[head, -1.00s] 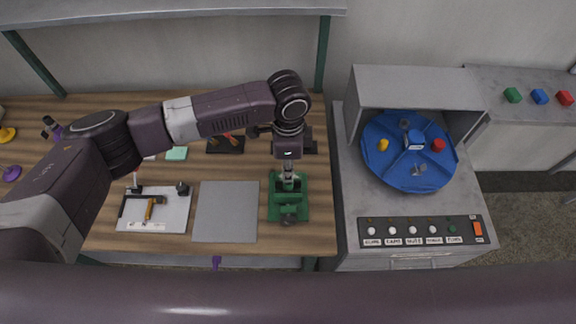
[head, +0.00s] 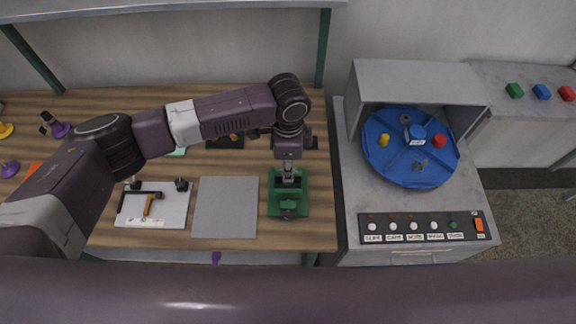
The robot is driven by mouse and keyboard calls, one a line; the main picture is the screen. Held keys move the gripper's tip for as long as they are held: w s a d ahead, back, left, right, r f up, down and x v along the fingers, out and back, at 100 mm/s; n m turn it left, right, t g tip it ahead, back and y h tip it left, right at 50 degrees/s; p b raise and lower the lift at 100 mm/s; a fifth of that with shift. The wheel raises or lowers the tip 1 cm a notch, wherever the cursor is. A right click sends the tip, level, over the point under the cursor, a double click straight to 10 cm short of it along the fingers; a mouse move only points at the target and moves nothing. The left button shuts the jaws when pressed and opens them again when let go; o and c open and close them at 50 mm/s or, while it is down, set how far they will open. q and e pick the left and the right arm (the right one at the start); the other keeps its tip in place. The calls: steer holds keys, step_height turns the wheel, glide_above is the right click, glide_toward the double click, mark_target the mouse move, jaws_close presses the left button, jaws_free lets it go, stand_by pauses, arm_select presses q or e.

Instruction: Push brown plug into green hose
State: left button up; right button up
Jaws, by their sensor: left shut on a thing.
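My left gripper (head: 288,178) reaches down over a green vise-like fixture (head: 289,199) near the right end of the wooden bench. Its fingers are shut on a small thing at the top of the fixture. That thing is too small and too covered to make out. I cannot make out a brown plug or a green hose anywhere in the head view. My right gripper is not in view.
Left of the fixture lie a grey mat (head: 226,208) and a white board (head: 170,212) with a hammer (head: 151,204). A grey machine with a blue turntable (head: 390,165) stands to the right. A shelf (head: 170,10) hangs above.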

arm_select(q)
steer(key=o, duration=1)
step_height(320, 180, up, 12)
steer(key=shift+f, duration=0.1)
steer(key=shift+s, duration=0.1)
